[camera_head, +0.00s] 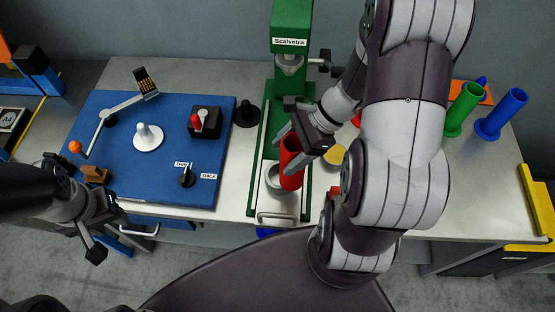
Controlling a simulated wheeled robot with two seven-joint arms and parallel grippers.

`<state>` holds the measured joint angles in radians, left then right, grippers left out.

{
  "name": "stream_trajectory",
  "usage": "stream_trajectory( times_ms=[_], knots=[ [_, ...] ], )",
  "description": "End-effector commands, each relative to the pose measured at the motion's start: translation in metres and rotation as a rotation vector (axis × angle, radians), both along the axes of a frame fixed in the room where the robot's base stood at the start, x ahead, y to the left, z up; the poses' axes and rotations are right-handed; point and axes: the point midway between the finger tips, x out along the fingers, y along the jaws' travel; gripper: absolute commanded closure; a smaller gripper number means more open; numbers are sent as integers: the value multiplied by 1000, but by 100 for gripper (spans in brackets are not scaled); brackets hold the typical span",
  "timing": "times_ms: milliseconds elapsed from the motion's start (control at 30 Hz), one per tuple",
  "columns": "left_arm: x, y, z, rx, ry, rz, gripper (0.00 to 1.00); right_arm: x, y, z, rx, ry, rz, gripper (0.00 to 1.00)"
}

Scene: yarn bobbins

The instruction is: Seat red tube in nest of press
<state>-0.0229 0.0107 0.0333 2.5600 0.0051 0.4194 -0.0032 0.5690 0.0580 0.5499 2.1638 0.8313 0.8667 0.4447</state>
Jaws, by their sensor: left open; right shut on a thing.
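The red tube (291,168) is upright or slightly tilted in my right gripper (303,152), which is shut on it. The tube's lower end is over or at the round grey nest (280,187) at the front of the green press (292,30). I cannot tell whether the tube's bottom is inside the nest, as the tube covers part of it. The press ram is behind and above, clear of the tube. My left gripper (91,242) is open and empty, in front of the table's left front edge.
A blue board (165,182) with a lamp, switch box and knobs lies left of the press. Green (464,108) and blue (502,114) tubes stand at the right. A yellow disc (335,154) lies right of the press. A yellow-edged unit (538,203) is at far right.

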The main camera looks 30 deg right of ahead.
Motion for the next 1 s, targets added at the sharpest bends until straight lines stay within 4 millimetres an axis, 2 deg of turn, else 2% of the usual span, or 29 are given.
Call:
stream_trajectory(
  times_ms=[100,233,333,500,867,900,967,1000],
  knots=[
    [0,0,6,0,0,0,57,24,7,-12,1,1,3,66],
    [0,0,7,0,0,0,57,37,9,-21,-1,-1,2,66],
    [0,0,8,0,0,0,57,39,11,-30,0,3,1,66],
    [0,0,12,0,0,0,57,39,10,-59,-1,2,0,66],
    [0,0,8,0,0,0,57,39,10,-67,-2,-2,2,66],
    [0,0,8,0,0,0,57,39,10,-67,-2,-2,2,28],
    [0,0,9,0,0,0,57,39,10,-66,-2,-2,2,9],
    [0,0,9,0,0,0,57,39,10,-66,-2,-2,2,6]
  ],
)
